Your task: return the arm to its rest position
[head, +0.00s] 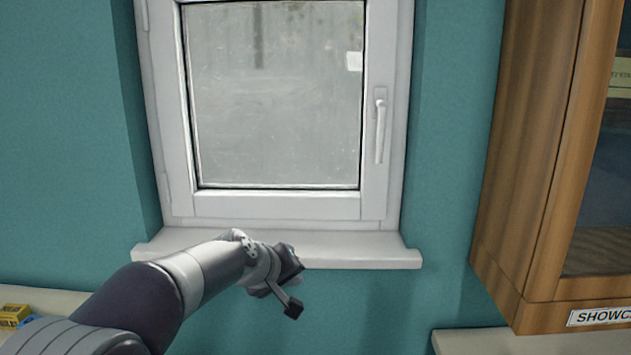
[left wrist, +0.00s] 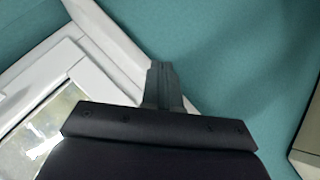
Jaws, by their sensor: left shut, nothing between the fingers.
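My left arm comes in from the lower left in the head view, and its left gripper (head: 291,309) is in front of the window sill and the teal wall just below it. In the left wrist view the left gripper (left wrist: 160,68) has its fingers together, shut and empty, with the sill's edge and teal wall behind them. My right gripper is in neither view.
A white window (head: 375,205) with its handle (head: 380,125) is closed above the sill (head: 365,250). A wooden showcase cabinet (head: 530,150) hangs at the right. A pale surface (head: 480,342) is at the lower right. Small yellow and blue items (head: 14,316) lie at the lower left.

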